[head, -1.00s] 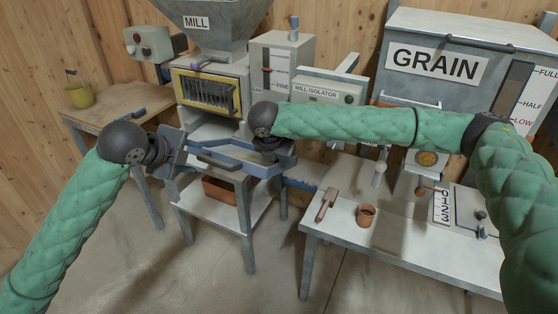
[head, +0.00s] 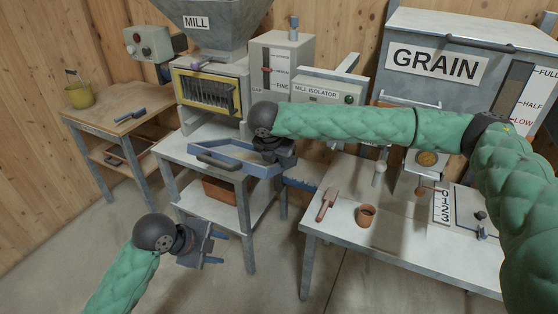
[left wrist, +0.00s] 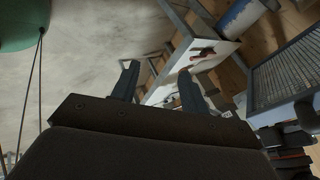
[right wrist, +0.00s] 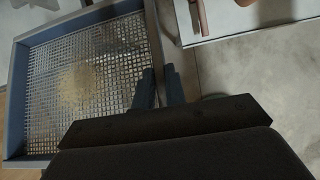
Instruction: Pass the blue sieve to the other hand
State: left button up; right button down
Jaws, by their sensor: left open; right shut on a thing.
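The blue sieve (head: 236,171) is held out in front of the mill, over the white stand. It has a blue frame, a wire mesh and a dark handle on its near side. My right gripper (head: 274,158) is shut on its right rim; the fingers close on that rim in the right wrist view (right wrist: 160,82). A small heap of pale meal (right wrist: 78,85) lies on the mesh. My left gripper (head: 216,249) is open and empty, low in front of the stand and apart from the sieve. The left wrist view shows the sieve (left wrist: 290,75) at the right.
The mill stand (head: 240,187) is behind and below the sieve. A bench (head: 340,226) with a brown cup (head: 366,215) is at the right. The floor around my left gripper is clear.

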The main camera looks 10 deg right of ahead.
pick_arm(q)
jog(key=s+f+n+g+y, duration=0.15)
jog(key=s+f+n, duration=0.25)
jog(key=s+f, duration=0.95)
jog(key=s+f+n+g, duration=0.2)
jog(key=s+f+n, duration=0.3)
jog(key=s+f, duration=0.8)
jog(key=w+a+f+n+t+y, duration=0.1)
jog(key=a+f+n+y, duration=0.4)
jog(key=a+f+n, duration=0.6)
jog(key=shift+w+a+f+n+t, duration=0.15)
jog(key=shift+w+f+n+t, duration=0.3)
jog(key=shift+f+n, duration=0.85)
